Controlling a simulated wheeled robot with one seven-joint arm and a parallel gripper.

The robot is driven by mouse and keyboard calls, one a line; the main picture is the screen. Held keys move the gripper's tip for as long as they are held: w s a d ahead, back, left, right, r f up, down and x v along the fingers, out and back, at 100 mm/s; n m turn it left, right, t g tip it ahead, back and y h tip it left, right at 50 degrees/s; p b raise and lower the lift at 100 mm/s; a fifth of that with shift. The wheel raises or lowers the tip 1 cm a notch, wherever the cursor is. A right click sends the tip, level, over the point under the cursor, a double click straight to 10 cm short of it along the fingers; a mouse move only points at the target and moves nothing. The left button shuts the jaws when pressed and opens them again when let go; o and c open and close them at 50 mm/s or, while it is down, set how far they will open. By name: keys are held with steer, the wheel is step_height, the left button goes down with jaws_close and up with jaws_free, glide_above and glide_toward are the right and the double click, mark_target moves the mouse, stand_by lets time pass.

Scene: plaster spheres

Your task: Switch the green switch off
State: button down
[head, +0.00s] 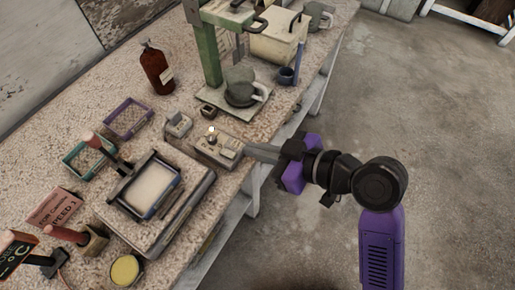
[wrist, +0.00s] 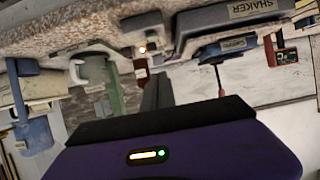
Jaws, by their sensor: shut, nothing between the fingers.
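I cannot pick out a green switch for certain in either view. A small grey control box (head: 203,151) stands near the table's front edge, with a pale knob (head: 211,130) on top and a lighter block at its right end. A small bright round tip (wrist: 142,49) shows in the wrist view, just beyond my fingers. My gripper (head: 252,149) is shut and empty, reaching in from the right with its fingertips close to the box's right end. I cannot tell whether they touch. In the wrist view my dark fingers (wrist: 157,92) point toward the table side.
A green-columned stand (head: 211,55) holds a grey mug (head: 240,84) behind the box. A shaker with a pale tray (head: 153,190) sits left of it. A brown bottle (head: 157,70), purple tray (head: 128,119) and green tray (head: 72,163) stand farther back. Open floor (head: 420,130) lies right.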

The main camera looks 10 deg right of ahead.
glide_above(228, 154)
steer(key=s+d, duration=0.1)
steer(key=d, duration=0.1)
steer(key=f, duration=0.2)
steer(key=shift+s+a+f+p, duration=0.15)
steer(key=shift+a+f+p, duration=0.05)
steer(key=shift+f+p, duration=0.2)
step_height(228, 154, down, 2)
steer(key=shift+d+f, duration=0.15)
steer(key=shift+f, duration=0.1)
steer(key=shift+s+d+f, duration=0.1)
steer(key=shift+s+f, duration=0.05)
steer(key=shift+f, duration=0.65)
steer(key=shift+f, duration=0.1)
steer(key=f+b, duration=0.1)
steer(key=b, duration=0.2)
steer(key=shift+s+d+f+y, duration=0.1)
steer(key=shift+f+y, duration=0.05)
steer(key=shift+y, duration=0.15)
steer(key=shift+r, duration=0.45)
steer(key=shift+r+p, duration=0.55)
steer(key=shift+r, duration=0.15)
